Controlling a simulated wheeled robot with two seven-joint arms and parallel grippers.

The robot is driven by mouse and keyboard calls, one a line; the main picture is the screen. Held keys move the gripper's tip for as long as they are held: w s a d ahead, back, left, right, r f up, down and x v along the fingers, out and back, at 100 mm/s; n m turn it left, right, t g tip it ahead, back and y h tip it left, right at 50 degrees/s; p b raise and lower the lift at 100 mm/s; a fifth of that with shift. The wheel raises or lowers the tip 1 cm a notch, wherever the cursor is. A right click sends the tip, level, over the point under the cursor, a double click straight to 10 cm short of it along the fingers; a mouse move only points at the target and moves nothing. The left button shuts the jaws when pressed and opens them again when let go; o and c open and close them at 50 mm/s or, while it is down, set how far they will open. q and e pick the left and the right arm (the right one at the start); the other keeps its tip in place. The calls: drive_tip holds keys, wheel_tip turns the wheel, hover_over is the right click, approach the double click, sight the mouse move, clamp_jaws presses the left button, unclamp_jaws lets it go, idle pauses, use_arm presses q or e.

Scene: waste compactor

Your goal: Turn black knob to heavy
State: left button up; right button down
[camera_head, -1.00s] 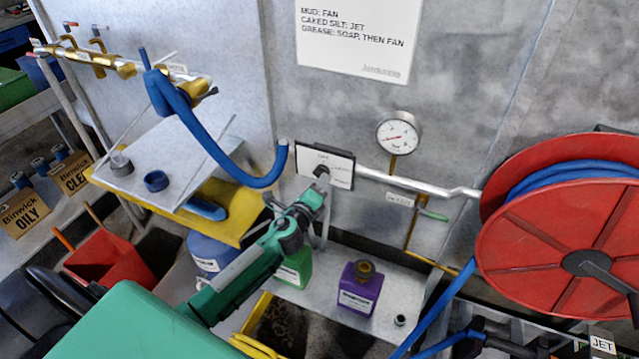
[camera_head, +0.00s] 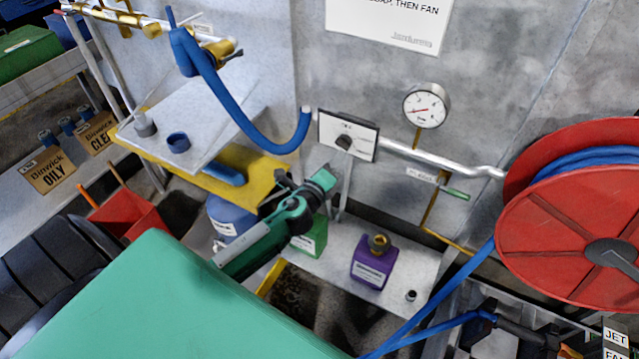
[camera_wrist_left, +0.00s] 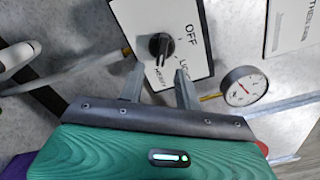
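The black knob (camera_head: 344,142) sits on a white plate (camera_head: 364,147) on the grey wall. In the left wrist view, the knob (camera_wrist_left: 161,46) shows beyond the fingers, with OFF, LIGHT and HEAVY printed around it. Its raised grip runs roughly up and down in that view, its lower end toward the HEAVY label (camera_wrist_left: 157,79). I cannot tell which end is the pointer. My left gripper (camera_head: 326,181) is below the plate, apart from the knob. Its two fingers (camera_wrist_left: 159,82) are spread with nothing between them. My right gripper is not in view.
A pressure gauge (camera_head: 427,105) and a silver pipe (camera_head: 450,163) are right of the plate. A blue hose (camera_head: 240,120) hangs to its left. Purple (camera_head: 373,262) and green (camera_head: 311,238) containers stand below. A red hose reel (camera_head: 560,230) is at the right.

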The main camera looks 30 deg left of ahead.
use_arm(q)
drive_tip(key=s+b, duration=0.2)
drive_tip(key=s, duration=0.7)
drive_tip(key=shift+s+d, duration=0.3)
drive_tip(key=shift+s, duration=0.05)
